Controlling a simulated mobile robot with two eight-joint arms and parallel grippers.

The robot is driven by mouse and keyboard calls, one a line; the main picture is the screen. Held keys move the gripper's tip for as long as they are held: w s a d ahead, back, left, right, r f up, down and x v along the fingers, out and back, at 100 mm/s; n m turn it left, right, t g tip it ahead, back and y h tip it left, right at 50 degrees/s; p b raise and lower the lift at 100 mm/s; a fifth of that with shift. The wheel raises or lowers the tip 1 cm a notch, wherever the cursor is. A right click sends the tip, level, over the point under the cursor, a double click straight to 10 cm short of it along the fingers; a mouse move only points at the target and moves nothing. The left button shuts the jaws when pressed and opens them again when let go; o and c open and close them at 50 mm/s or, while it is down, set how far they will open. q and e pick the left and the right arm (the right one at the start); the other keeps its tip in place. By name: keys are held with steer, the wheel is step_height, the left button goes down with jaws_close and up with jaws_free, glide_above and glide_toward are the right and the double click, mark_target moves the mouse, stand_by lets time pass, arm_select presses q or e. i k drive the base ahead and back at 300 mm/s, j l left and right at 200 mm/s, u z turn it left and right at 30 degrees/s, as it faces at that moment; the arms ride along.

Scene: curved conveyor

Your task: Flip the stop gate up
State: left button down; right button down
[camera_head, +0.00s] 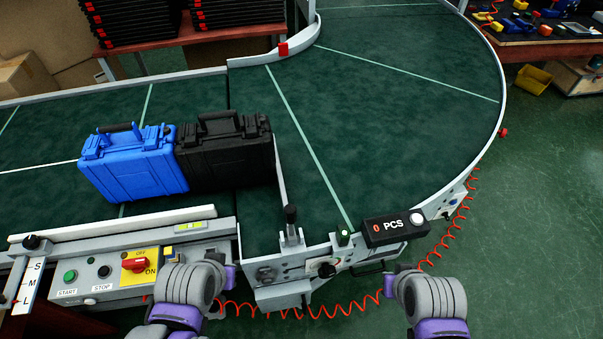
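The stop gate (281,178) appears as a thin pale metal plate crossing part of the belt, right of the black case (225,150). A black-knobbed handle (290,214) stands upright at its near end on the conveyor's side rail. How far the plate is raised is hard to tell. My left gripper (195,258) is low in the picture, in front of the control panel and left of the handle. My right gripper (403,270) is low right, below the counter box. Both are apart from the gate, and their fingers are mostly hidden behind my wrists.
A blue case (133,163) stands against the black case on the green belt (390,110). A counter box (395,228) reading 0 PCS sits on the near rail. The control panel (110,274) is at left. A red coiled hose (345,308) hangs below. The curve's belt is clear.

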mark_target(289, 210)
steer(key=i+l, duration=0.1)
steer(key=l, duration=0.65)
steer(key=i+l, duration=0.1)
steer(key=l, duration=0.65)
